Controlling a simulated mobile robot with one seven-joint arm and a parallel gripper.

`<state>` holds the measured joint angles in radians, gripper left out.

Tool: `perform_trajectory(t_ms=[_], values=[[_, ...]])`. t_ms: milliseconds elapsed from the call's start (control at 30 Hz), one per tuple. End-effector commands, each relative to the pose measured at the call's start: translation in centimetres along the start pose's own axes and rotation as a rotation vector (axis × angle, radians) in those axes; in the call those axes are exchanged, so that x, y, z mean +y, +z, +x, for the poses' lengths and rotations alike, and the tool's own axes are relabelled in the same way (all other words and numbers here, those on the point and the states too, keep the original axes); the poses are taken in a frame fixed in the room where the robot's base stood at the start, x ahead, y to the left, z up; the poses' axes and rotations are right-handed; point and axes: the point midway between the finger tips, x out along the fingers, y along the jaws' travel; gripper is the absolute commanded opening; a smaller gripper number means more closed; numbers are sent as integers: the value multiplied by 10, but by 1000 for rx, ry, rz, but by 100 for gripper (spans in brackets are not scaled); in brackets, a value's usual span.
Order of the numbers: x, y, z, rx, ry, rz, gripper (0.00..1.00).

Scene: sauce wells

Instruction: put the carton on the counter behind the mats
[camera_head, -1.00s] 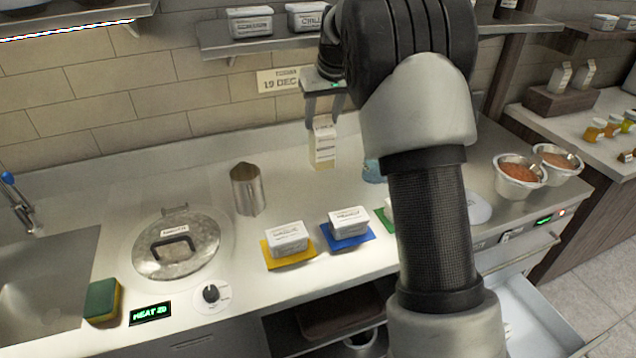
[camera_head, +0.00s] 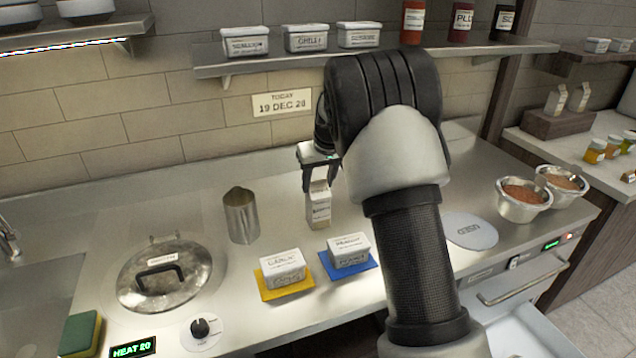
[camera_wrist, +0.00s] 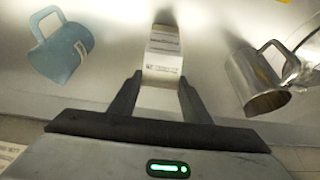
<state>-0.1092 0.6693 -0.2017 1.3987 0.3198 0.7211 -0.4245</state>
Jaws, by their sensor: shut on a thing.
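The carton (camera_head: 318,210) is white and upright, with a printed label. My gripper (camera_head: 318,184) is shut on its top from above. The carton is over the counter (camera_head: 95,215), behind the yellow mat (camera_head: 289,292) and the blue mat (camera_head: 346,276). Its base is at or very near the counter surface; I cannot tell whether it touches. In the wrist view the carton (camera_wrist: 163,62) sits between the two fingers. Each visible mat bears a white labelled tub. My arm hides the area right of the blue mat.
A steel pitcher (camera_head: 241,216) stands left of the carton. A lidded pot (camera_head: 165,278) is at left. A shelf (camera_head: 225,68) with tubs and bottles hangs above. A drawer (camera_head: 530,330) is open at right.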

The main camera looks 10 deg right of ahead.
Motion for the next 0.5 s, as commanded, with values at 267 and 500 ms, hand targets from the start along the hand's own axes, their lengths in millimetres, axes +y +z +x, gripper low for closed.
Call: perform_trajectory(t_ms=[267,500], values=[[0,-1,0,5,1,0,0],[0,1,3,1,0,0,62]])
